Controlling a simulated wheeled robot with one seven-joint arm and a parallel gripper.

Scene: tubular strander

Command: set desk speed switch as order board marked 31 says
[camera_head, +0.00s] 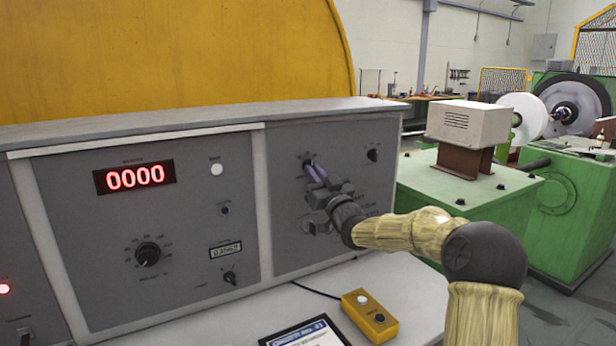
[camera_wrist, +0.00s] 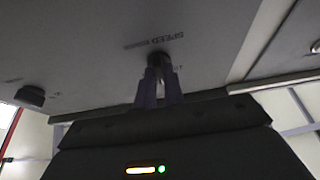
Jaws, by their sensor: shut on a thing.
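The speed switch is a small dark knob (camera_wrist: 158,57) on the grey desk panel (camera_head: 280,205). In the wrist view the word SPEED shows upside down just beyond it. My gripper (camera_head: 313,172) reaches the upper left of the right-hand panel, and its purple fingers are shut on the knob. In the wrist view the fingers (camera_wrist: 159,84) stand on either side of the knob. The fingers hide most of the knob, so I cannot tell its setting. No board marked 31 can be made out in either view.
Another dark knob (camera_head: 372,155) sits right of my gripper. The left panel has a red 0000 display (camera_head: 135,177) and a large dial (camera_head: 148,254). A yellow button box (camera_head: 370,314) and a partly cut-off tablet (camera_head: 305,335) lie on the desktop. Green machinery (camera_head: 470,205) stands right.

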